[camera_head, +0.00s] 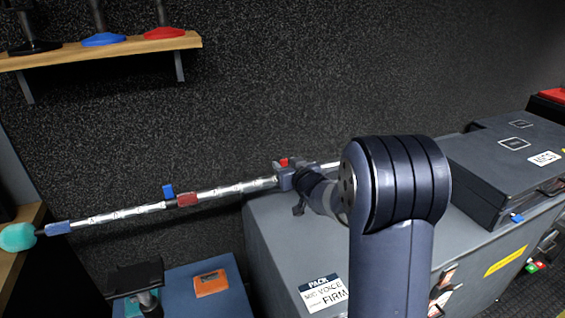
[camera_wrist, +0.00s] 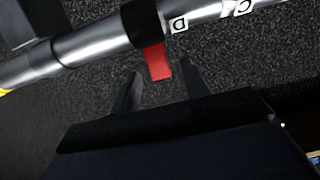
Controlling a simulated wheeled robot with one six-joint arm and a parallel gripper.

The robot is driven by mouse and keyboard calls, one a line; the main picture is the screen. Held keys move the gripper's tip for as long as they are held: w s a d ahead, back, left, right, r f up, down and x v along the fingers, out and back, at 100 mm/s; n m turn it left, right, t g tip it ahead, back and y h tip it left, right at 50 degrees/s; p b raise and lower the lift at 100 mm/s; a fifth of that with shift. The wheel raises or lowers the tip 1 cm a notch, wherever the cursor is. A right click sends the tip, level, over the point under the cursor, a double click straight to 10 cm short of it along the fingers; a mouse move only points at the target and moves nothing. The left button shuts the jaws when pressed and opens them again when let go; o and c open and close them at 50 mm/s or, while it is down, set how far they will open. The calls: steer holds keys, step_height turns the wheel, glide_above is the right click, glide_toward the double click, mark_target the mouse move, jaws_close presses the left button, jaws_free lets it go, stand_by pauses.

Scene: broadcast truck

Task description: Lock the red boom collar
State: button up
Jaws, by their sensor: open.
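The boom pole (camera_head: 235,188) runs along the wall, tilted down to the left. A grey-blue collar (camera_head: 285,179) with a red lever (camera_head: 284,162) sits on its right part, close to my gripper (camera_head: 304,188). Further left, a dull red collar (camera_head: 187,199) carries a blue lever (camera_head: 168,191). In the wrist view, the red lever (camera_wrist: 158,64) sticks out from a dark collar (camera_wrist: 141,22) on the pole. My gripper (camera_wrist: 161,70) is open, with a fingertip on either side of the lever's end; whether they touch it, I cannot tell.
A teal tip (camera_head: 18,237) and a blue piece (camera_head: 57,229) are at the pole's left end. A grey case (camera_head: 268,255) stands below my arm, with a dark box (camera_head: 490,165) on it at right. A wooden shelf (camera_head: 120,47) hangs at upper left.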

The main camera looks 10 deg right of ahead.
mark_target(284, 161)
steer(key=v, duration=0.6)
steer(key=x, duration=1)
steer(key=shift+a, duration=0.1)
steer(key=shift+w+f, duration=0.25)
steer(key=shift+w, duration=0.1)
steer(key=shift+b, duration=0.35)
steer(key=shift+s+r, duration=0.15)
steer(key=shift+r+p, duration=0.2)
steer(key=shift+p, duration=0.35)
